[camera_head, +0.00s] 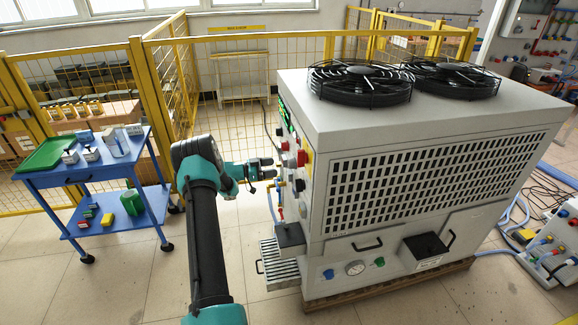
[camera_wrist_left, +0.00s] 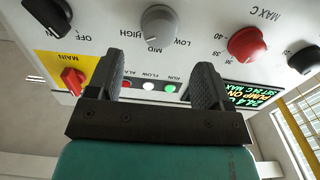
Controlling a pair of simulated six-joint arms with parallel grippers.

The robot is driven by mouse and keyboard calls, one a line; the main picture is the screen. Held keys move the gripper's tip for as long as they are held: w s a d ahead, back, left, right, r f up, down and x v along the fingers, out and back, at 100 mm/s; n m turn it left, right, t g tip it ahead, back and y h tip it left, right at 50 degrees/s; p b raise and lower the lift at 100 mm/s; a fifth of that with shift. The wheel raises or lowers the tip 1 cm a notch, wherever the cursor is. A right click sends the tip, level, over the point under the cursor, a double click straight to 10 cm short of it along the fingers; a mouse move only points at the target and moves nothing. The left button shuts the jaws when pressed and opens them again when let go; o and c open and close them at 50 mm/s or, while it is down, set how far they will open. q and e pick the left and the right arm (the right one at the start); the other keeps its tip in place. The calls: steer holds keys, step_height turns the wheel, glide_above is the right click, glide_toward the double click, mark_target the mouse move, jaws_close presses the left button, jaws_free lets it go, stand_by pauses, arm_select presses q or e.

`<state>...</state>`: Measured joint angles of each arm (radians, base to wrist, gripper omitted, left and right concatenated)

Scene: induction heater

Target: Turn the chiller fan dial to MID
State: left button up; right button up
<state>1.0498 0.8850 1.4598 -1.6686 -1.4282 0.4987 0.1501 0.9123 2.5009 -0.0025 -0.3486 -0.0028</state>
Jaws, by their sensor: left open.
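The chiller (camera_head: 430,150) is a large white cabinet at the right of the head view, with its control panel on the left side. In the left wrist view, the grey fan dial (camera_wrist_left: 158,24) sits at the top middle, among the inverted labels HIGH, MID and LOW. In the head view the left gripper (camera_head: 267,169) is close to the panel. My right gripper is not in view.
Around the dial are a red knob (camera_wrist_left: 248,44), a black knob (camera_wrist_left: 304,59), a red MAIN switch (camera_wrist_left: 73,80) on yellow, indicator lights and a green-text display (camera_wrist_left: 250,97). A blue cart (camera_head: 95,172) stands at left. Yellow mesh fencing (camera_head: 230,110) runs behind.

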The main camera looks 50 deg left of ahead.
mark_target(292, 164)
arm_select(q)
steer(key=x, duration=0.8)
steer(key=shift+c, duration=0.3)
steer(key=c, duration=0.7)
steer(key=shift+n, duration=0.4)
steer(key=n, duration=1.1)
steer(key=shift+s+d, duration=0.1)
